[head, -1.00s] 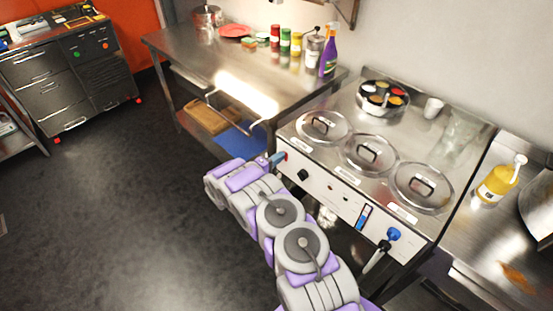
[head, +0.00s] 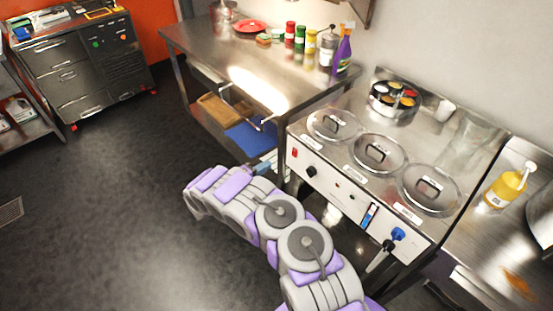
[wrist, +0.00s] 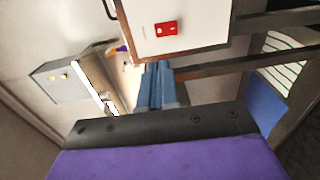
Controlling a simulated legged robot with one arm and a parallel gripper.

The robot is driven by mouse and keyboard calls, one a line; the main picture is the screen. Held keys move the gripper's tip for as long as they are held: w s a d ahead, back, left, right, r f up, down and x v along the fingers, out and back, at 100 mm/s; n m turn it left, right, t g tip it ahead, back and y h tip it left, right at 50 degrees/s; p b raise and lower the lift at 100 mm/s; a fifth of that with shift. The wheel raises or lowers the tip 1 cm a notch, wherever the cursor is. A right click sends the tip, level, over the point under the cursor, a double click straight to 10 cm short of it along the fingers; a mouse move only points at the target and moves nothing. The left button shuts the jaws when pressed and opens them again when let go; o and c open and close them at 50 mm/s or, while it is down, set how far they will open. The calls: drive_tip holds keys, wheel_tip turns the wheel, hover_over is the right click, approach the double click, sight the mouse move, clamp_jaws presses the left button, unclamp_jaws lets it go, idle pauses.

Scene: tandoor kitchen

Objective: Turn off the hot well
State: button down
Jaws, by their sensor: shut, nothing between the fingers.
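The hot well (head: 352,190) is a steel unit with three round glass-lidded wells on top and a pale front panel. A red rocker switch (head: 295,153) sits at the panel's left end. The switch also shows large in the wrist view (wrist: 166,29); whether it is on or off I cannot tell. My gripper (head: 267,165) has blue fingers and is left of the panel, apart from the switch. In the wrist view its fingers (wrist: 157,72) are together and empty, just below the panel's edge.
A black knob (head: 311,172) and a blue-handled valve (head: 397,234) are further right on the front. A steel table (head: 215,52) with bottles stands to the left. A yellow bottle (head: 506,189) stands on the right counter.

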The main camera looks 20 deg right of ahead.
drive_tip(key=shift+s+a, duration=0.45)
drive_tip(key=shift+a, duration=0.2)
drive_tip(key=shift+a, duration=0.15)
